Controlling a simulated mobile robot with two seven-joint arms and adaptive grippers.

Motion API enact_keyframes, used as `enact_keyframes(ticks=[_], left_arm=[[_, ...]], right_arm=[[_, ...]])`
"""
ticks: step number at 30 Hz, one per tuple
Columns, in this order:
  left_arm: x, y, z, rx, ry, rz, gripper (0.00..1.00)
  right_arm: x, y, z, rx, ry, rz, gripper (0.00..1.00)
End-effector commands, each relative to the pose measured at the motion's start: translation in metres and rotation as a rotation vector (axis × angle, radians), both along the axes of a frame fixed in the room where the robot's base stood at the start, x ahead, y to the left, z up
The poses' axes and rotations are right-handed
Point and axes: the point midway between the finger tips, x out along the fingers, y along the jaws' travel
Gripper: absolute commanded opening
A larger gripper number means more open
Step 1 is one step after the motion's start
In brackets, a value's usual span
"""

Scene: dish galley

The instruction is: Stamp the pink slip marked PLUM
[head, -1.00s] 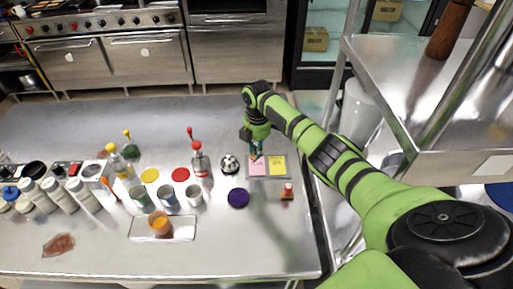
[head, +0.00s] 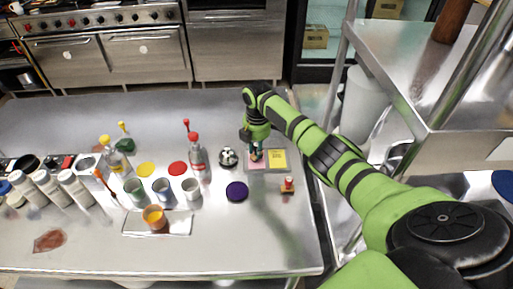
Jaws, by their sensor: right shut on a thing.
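The pink slip (head: 254,166) lies on the left half of a grey tray (head: 268,171). A yellow slip (head: 278,158) lies on its right half. The print on both is too small to read. My right gripper (head: 256,156) points down over the pink slip and hides part of it. It is shut on a small stamp, which is mostly hidden; I cannot tell whether it touches the paper. A purple ink pad (head: 237,191) lies front-left of the tray. A red-topped stamp (head: 288,184) stands front-right of it. My left gripper is out of view.
Yellow (head: 146,170) and red (head: 178,168) round pads, a silver bell-like object (head: 228,157) and a red-capped bottle (head: 197,155) stand left. Several cups, including an orange one (head: 154,217), and white bottles are farther left. A steel shelf (head: 420,75) stands right. The front-right counter is clear.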

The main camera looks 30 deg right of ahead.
Motion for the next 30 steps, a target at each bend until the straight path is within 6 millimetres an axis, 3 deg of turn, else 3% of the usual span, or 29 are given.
enact_keyframes(ticks=[30], left_arm=[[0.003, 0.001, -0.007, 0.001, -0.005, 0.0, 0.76]], right_arm=[[0.0, 0.0, -0.011, 0.0, 0.0, 0.0, 0.01]])
